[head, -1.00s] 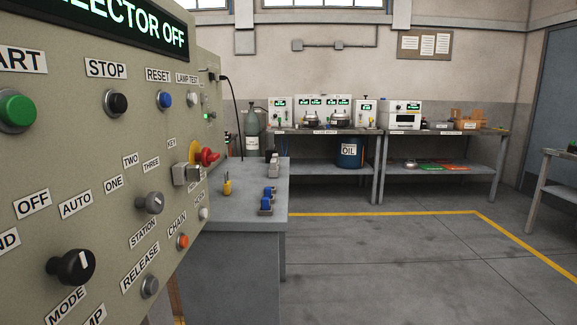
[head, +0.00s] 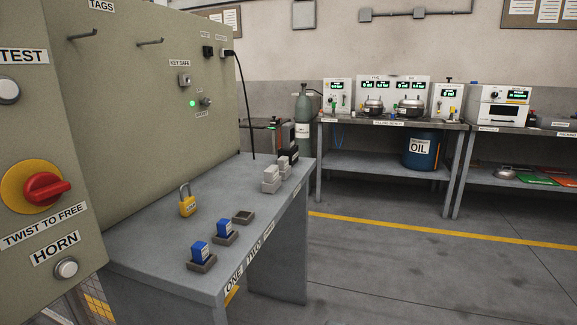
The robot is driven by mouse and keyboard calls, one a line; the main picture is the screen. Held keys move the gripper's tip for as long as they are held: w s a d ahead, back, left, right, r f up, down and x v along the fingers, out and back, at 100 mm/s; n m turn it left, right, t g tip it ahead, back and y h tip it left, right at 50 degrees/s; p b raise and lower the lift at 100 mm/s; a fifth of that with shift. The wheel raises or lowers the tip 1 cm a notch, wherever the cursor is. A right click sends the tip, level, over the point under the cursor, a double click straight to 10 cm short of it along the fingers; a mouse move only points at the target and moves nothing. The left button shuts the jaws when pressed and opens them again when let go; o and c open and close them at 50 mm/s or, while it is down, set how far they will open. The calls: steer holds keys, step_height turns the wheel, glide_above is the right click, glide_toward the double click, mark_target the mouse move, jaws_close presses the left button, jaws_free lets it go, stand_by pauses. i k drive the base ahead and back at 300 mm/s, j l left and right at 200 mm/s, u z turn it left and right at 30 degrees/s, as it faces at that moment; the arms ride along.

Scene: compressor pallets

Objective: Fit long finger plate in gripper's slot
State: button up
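My gripper does not show in this view, and neither does its slot. I cannot pick out a long finger plate for certain. On the grey side table (head: 240,255) light grey stepped blocks (head: 271,181) stand near the far right edge, with dark pieces (head: 291,155) behind them. They are too small to tell whether any is a finger plate. Two blue blocks with pale labels, one nearer (head: 200,252) and one farther (head: 225,228), sit in dark holders.
A yellow padlock (head: 187,203) stands on the table. The control cabinet (head: 140,110), with a red twist knob (head: 45,188), fills the left. A workbench (head: 390,124) with instruments and a blue oil drum (head: 420,150) stands behind. Open floor (head: 400,270) lies at the right.

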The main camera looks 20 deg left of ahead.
mark_target(272, 173)
steer(key=i+l, duration=0.1)
steer(key=i, duration=0.5)
steer(key=i+u, duration=0.1)
steer(key=i, duration=0.45)
steer(key=i+l+u, duration=0.1)
steer(key=i, duration=0.5)
steer(key=l, duration=0.1)
